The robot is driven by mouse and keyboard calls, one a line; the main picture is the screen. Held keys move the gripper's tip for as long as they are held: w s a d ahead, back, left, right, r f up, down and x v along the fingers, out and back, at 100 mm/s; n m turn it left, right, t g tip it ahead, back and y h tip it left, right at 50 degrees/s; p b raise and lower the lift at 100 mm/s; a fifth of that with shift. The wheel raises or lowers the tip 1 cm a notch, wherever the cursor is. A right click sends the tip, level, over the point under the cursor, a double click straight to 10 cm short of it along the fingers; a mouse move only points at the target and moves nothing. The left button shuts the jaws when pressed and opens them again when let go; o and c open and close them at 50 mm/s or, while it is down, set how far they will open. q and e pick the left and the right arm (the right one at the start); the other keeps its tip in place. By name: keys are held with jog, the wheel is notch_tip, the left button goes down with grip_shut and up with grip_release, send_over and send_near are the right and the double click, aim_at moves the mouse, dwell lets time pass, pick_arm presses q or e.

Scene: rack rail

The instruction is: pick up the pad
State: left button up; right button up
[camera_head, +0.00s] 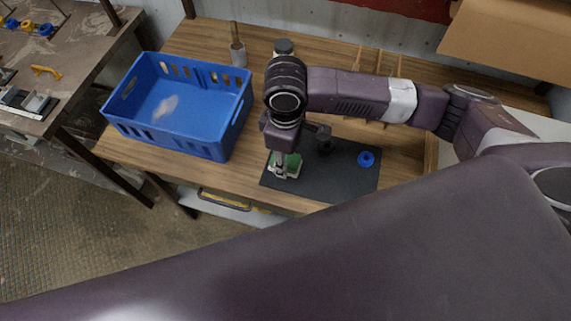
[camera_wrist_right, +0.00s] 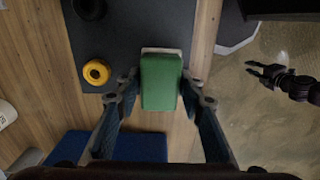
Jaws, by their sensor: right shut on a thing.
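The green pad (camera_head: 293,161) with a pale underside is at the front left part of the dark mat (camera_head: 345,180) in the head view. My right gripper (camera_head: 286,172) points down and is shut on the pad. In the right wrist view the pad (camera_wrist_right: 161,82) sits between the two fingers of my right gripper (camera_wrist_right: 160,88). I cannot tell whether the pad touches the mat or is lifted. My left gripper (camera_wrist_right: 262,72) shows small in the right wrist view, over the floor, with its fingers apart and empty.
A blue crate (camera_head: 190,135) stands left of the mat. A blue ring (camera_head: 366,158) and a dark upright part (camera_head: 324,140) are on the mat. A yellow ring (camera_wrist_right: 96,72) shows in the wrist view. A wooden rack and a cup with a brush (camera_head: 237,50) stand behind.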

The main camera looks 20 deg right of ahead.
notch_tip(320, 180, up, 16)
jog(key=shift+f+b, duration=0.15)
jog(key=shift+b, duration=0.15)
